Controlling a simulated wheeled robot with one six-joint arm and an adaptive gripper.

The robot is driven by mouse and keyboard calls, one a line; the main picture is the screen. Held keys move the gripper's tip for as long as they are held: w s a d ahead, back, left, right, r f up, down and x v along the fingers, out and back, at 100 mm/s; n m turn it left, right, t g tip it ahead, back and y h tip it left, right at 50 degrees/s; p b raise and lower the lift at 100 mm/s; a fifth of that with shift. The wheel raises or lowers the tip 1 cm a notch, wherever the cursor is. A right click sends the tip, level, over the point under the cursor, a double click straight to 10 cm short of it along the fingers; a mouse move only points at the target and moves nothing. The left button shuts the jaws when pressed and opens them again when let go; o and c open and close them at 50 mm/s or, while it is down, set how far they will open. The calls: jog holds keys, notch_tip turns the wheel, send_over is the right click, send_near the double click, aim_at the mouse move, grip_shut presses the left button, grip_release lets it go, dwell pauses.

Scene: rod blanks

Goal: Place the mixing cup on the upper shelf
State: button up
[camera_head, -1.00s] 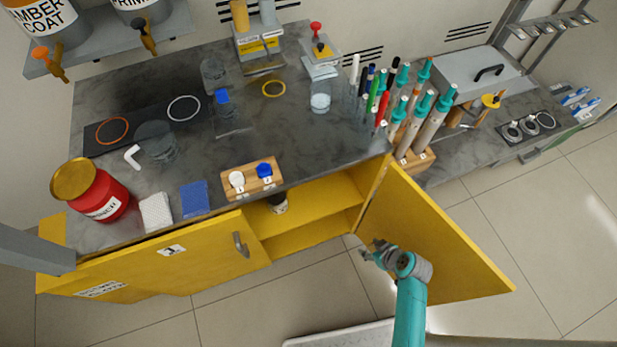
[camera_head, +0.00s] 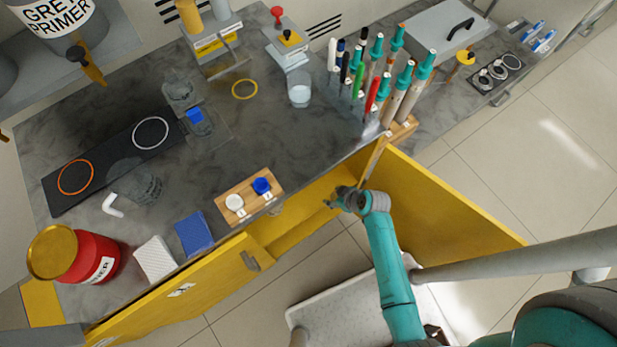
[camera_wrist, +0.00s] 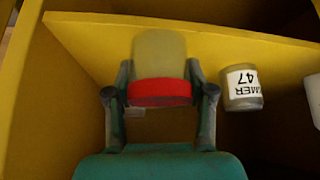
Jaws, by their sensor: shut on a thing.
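My gripper (camera_wrist: 160,95) is shut on a pale, see-through cup (camera_wrist: 160,55) with a red band, seemingly the mixing cup. The cup sits between both fingers in the wrist view. In the head view my gripper (camera_head: 341,198) is at the open mouth of the yellow cabinet, beside the open right door (camera_head: 440,205); the cup cannot be made out there. The wrist view shows the yellow cabinet inside, with a shelf board (camera_wrist: 85,35) behind the cup. I cannot tell whether the cup touches it.
A labelled jar (camera_wrist: 242,88) stands right of the cup inside the cabinet, with a white item (camera_wrist: 314,98) at the picture's edge. Above, the worktop holds a wooden block (camera_head: 250,195) with two caps, a red can (camera_head: 90,257) and several upright pens.

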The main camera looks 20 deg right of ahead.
jog(key=w+a, duration=0.1)
jog(key=w, duration=0.2)
jog(key=w+a, duration=0.2)
jog(key=w, duration=0.2)
jog(key=w+a, duration=0.1)
jog(key=w, duration=0.2)
jog(key=shift+w+a, duration=0.2)
jog(key=f, duration=0.2)
jog(key=shift+w+a+f, duration=0.15)
jog(key=shift+w+f, duration=0.2)
jog(key=shift+f, duration=0.45)
jog(key=o, duration=0.8)
jog(key=v, duration=1.2)
jog(key=shift+s, duration=0.1)
